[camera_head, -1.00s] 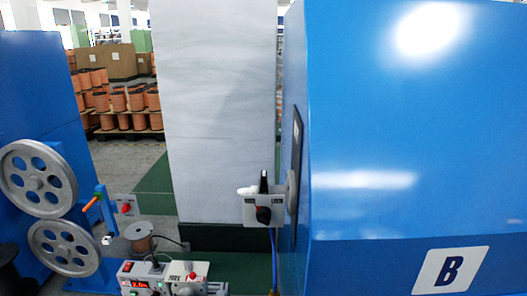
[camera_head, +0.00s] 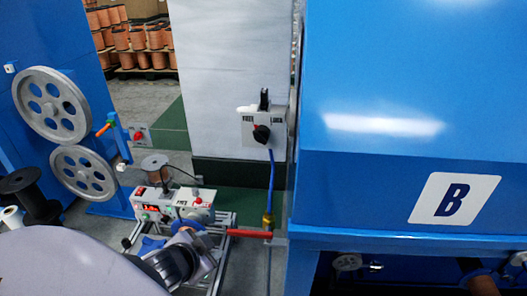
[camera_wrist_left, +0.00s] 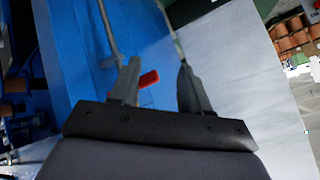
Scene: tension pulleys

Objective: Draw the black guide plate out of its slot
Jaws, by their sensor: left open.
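A small upright black piece (camera_head: 264,98), likely the guide plate, stands at the top of a light box (camera_head: 255,127) with a black and red knob. The box is by the grey column. My left gripper shows in the left wrist view (camera_wrist_left: 159,63); its two fingers are apart. A red part (camera_wrist_left: 148,80) shows between or behind them; I cannot tell whether it touches a finger. The black piece is not identifiable in the wrist view. My right gripper is not in view.
A blue cabinet (camera_head: 420,80) marked B stands on the right. Two grey wheels (camera_head: 50,105) stand on the left. A control unit (camera_head: 165,208) with a red display, a red bar (camera_head: 250,233) and a blue hose (camera_head: 271,185) lie between. Copper spools are behind.

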